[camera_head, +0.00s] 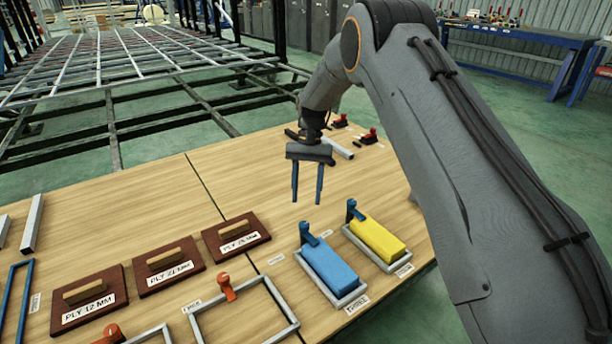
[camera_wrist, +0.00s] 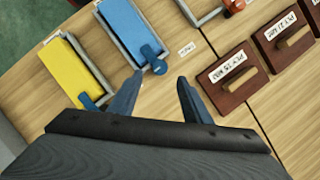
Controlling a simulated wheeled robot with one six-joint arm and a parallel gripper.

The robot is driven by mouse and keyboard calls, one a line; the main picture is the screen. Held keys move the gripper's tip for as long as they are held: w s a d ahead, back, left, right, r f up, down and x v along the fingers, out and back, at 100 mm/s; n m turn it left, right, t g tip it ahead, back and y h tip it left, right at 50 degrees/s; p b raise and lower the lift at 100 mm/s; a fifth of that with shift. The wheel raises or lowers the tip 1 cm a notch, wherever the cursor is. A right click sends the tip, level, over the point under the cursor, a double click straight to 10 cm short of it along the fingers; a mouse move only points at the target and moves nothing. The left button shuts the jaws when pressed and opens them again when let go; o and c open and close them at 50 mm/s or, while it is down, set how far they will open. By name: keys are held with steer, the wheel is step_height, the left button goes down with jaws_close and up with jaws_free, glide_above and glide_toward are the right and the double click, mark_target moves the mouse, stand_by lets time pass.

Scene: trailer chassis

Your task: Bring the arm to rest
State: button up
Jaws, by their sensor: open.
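My gripper (camera_head: 308,184) hangs over the wooden table (camera_head: 150,205), its two blue fingers pointing down. The fingers are apart with nothing between them. In the wrist view my gripper (camera_wrist: 160,98) shows bare table between its fingertips. My arm reaches in from the right side of the head view and bends down to the gripper. A blue block (camera_head: 329,265) in a grey frame lies nearer the camera than the gripper. A yellow block (camera_head: 376,237) in a similar frame lies to its right. How high the fingers are above the table is hard to tell.
Several brown boards with handles, labelled PLY, such as this one (camera_head: 236,235), lie left of the gripper. An empty grey frame (camera_head: 245,312) with an orange knob lies in front. Red-handled clamps (camera_head: 369,136) lie behind. A steel chassis (camera_head: 120,60) stands beyond the table.

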steer(key=s+d+r+n+t, duration=0.2)
steer(key=s+d+r, duration=0.1)
steer(key=s+r, duration=1.2)
steer(key=s+d+r+n+t, duration=0.1)
steer(key=s+d, duration=0.2)
steer(key=s, duration=0.8)
steer(key=s+d+r+n+t, duration=0.15)
steer(key=s+d, duration=0.25)
steer(key=s, duration=0.6)
steer(key=d+r+m+p, duration=0.2)
steer(key=d+r+p, duration=0.7)
steer(key=p, duration=0.9)
steer(key=shift+s+r+h, duration=0.4)
steer(key=shift+s+r, duration=0.05)
steer(key=shift+r, duration=0.05)
steer(key=shift+m, duration=0.25)
steer(key=shift+c, duration=0.2)
